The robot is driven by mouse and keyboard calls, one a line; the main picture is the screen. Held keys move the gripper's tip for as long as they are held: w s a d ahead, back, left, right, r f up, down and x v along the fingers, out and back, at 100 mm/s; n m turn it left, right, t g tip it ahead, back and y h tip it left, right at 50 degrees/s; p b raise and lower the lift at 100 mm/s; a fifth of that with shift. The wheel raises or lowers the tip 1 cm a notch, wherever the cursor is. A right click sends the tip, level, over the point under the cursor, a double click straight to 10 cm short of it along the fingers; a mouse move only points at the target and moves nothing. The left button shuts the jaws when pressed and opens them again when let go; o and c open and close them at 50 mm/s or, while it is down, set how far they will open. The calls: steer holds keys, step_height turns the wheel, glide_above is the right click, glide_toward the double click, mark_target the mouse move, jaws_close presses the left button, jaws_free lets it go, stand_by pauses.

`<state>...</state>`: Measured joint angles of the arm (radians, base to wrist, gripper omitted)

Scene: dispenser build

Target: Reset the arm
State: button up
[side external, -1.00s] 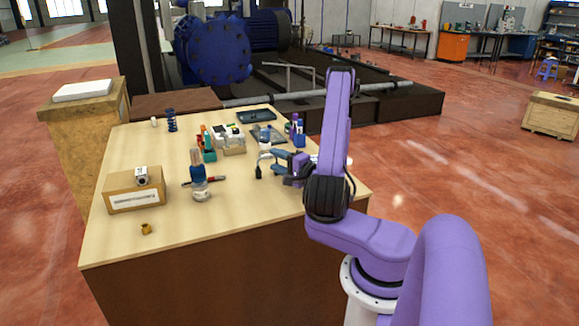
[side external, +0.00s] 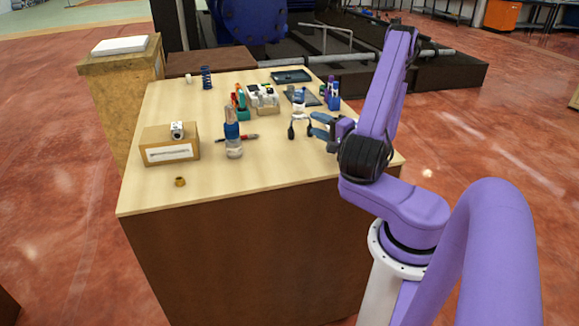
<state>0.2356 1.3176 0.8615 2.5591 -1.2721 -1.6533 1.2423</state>
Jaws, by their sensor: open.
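My gripper (side external: 301,131) hangs over the right part of the wooden table (side external: 225,190), its dark fingertips apart and nothing seen between them. A small clear bottle with a blue part (side external: 299,104) stands just behind the fingers. I cannot tell the exact gap to it. A clear bottle with a blue collar and upright top (side external: 233,137) stands near the table's middle, left of my gripper and apart from it. A small brass piece (side external: 180,181) lies near the front left edge.
A cardboard box (side external: 170,150) carries a small pale part (side external: 178,130). A red and black marker (side external: 246,138), teal cup (side external: 241,109), parts box (side external: 267,108), blue spring (side external: 206,77), dark tray (side external: 291,76) and blue holder (side external: 333,98) stand around. The front of the table is mostly clear.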

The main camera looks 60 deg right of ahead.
steer(key=w+a+r+n+y, duration=1)
steer(key=w+a+r+n, duration=0.3)
steer(key=w+a+n, duration=0.15)
steer(key=w+a+f+n+g, duration=0.1)
steer(key=w+a+n+g, duration=0.15)
steer(key=a, duration=0.25)
steer(key=w+a+f+n+g, duration=0.1)
steer(key=a+n, duration=0.2)
steer(key=a, duration=0.3)
steer(key=s+a+f+n+g+h, duration=0.1)
steer(key=s+a+f+n+g, duration=0.25)
steer(key=s, duration=0.25)
steer(key=s+a+f+n+g+h, duration=0.1)
steer(key=s+a+f+n+g, duration=0.15)
steer(key=s+a, duration=0.3)
steer(key=s+d+n+g+h, duration=0.1)
steer(key=s+n+g, duration=0.6)
steer(key=s, duration=1.5)
steer(key=shift+s+d+h, duration=0.2)
steer(key=shift+h, duration=0.5)
steer(key=shift+f+g, duration=0.1)
steer(key=shift+g, duration=0.15)
